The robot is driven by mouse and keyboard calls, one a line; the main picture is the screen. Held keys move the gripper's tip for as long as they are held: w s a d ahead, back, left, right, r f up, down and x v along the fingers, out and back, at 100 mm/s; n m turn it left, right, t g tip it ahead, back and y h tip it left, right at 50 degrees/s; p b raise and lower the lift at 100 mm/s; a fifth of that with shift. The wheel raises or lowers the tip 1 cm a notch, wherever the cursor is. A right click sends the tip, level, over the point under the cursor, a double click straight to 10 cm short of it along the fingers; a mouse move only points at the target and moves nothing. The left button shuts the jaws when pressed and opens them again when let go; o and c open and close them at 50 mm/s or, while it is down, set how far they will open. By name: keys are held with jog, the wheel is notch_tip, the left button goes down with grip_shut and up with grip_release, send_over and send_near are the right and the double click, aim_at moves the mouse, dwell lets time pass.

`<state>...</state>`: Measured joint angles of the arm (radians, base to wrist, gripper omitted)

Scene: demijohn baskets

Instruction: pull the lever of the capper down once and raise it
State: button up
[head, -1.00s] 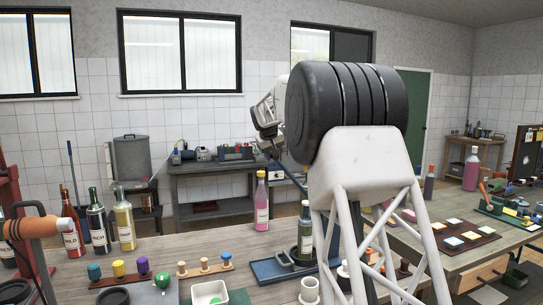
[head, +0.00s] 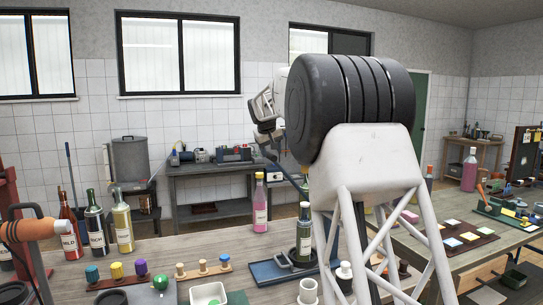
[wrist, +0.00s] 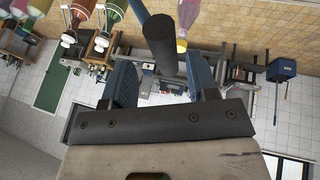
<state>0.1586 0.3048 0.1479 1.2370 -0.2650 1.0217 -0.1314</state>
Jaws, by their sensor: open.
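The capper has a blue base plate (head: 262,272) on the near bench. A dark green bottle (head: 304,240) stands upright on it. The capper's blue lever (head: 290,180) slants up to the left; my arm hides the column and much of the rest. In the wrist view the lever's dark cylindrical grip (wrist: 158,36) points toward the space between my fingers. My gripper (head: 264,122) is above the lever's raised end in the head view. Its two fingers show spread apart in the wrist view (wrist: 163,82), with nothing clasped; whether the grip touches them I cannot tell.
A pink bottle (head: 260,205) stands left of the capper. Several wine bottles (head: 95,225) stand at the left, beside an orange-handled device (head: 35,230). A peg rack (head: 205,270) and a white tub (head: 208,294) occupy the front.

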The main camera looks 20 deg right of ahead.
jog(key=shift+v, duration=1.95)
jog(key=s+a+f+y, duration=0.15)
jog(key=s+a, duration=0.25)
jog(key=s, duration=0.7)
jog(key=s+a+f, duration=0.2)
jog(key=s+a, duration=0.2)
jog(key=s, duration=0.7)
jog(key=s+a+f, duration=0.2)
jog(key=s+a, duration=0.2)
jog(key=s, duration=0.7)
jog(key=s+a+f, duration=0.2)
jog(key=s+f, duration=0.4)
jog(key=s, duration=0.5)
jog(key=s+a+f+g+y, duration=0.1)
jog(key=s+a+f, duration=0.1)
jog(key=s+f, duration=0.4)
jog(key=s+a+f+m, duration=0.1)
jog(key=s+f, duration=0.5)
jog(key=s, duration=1)
jog(key=shift+s+a+f+g+y, duration=0.25)
jog(key=shift+a+f+g+y, duration=0.15)
jog(key=shift+a, duration=0.15)
